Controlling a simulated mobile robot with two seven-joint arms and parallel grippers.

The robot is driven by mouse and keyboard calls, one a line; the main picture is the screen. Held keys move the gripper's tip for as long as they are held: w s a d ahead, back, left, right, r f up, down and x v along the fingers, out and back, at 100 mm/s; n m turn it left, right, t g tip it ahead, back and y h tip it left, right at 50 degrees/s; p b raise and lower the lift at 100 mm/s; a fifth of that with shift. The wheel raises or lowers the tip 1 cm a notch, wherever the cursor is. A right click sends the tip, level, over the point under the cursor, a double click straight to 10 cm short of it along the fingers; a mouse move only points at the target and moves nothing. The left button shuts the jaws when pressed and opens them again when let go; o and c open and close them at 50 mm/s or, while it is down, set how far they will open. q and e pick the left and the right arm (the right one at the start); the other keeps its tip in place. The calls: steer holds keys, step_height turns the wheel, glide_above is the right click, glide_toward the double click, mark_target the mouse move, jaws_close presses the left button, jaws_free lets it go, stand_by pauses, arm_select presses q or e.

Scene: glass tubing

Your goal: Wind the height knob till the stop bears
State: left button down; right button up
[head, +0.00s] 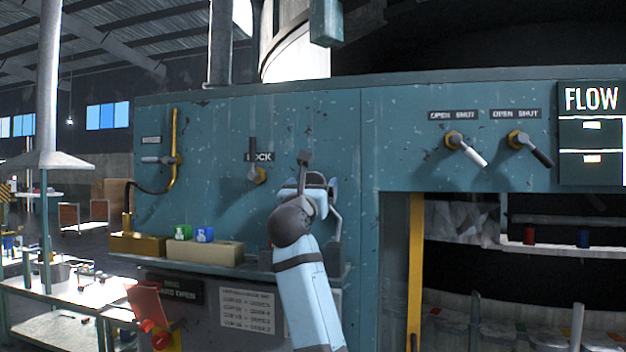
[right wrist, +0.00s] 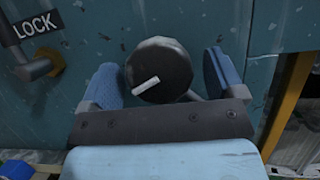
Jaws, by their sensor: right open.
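The height knob (right wrist: 158,70) is a dark round knob with a white mark across its face, on the teal panel in the right wrist view. My right gripper (right wrist: 165,82) is open, with one blue finger on each side of the knob. In the head view my right gripper (head: 312,187) is up at the panel and hides the knob. The stop is not clearly seen. My left gripper is out of view.
A LOCK lever (head: 256,172) with a yellow base is left of my right gripper. Two OPEN/SHUT levers (head: 463,149) (head: 528,148) are to the right. A shelf (head: 215,268) below holds small boxes. A yellow post (head: 415,270) edges the opening at right.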

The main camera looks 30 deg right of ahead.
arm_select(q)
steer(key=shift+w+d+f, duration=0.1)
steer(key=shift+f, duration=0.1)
arm_select(e)
steer(key=shift+w+d+r, duration=0.15)
steer(key=shift+w+d, duration=0.1)
steer(key=shift+d, duration=0.15)
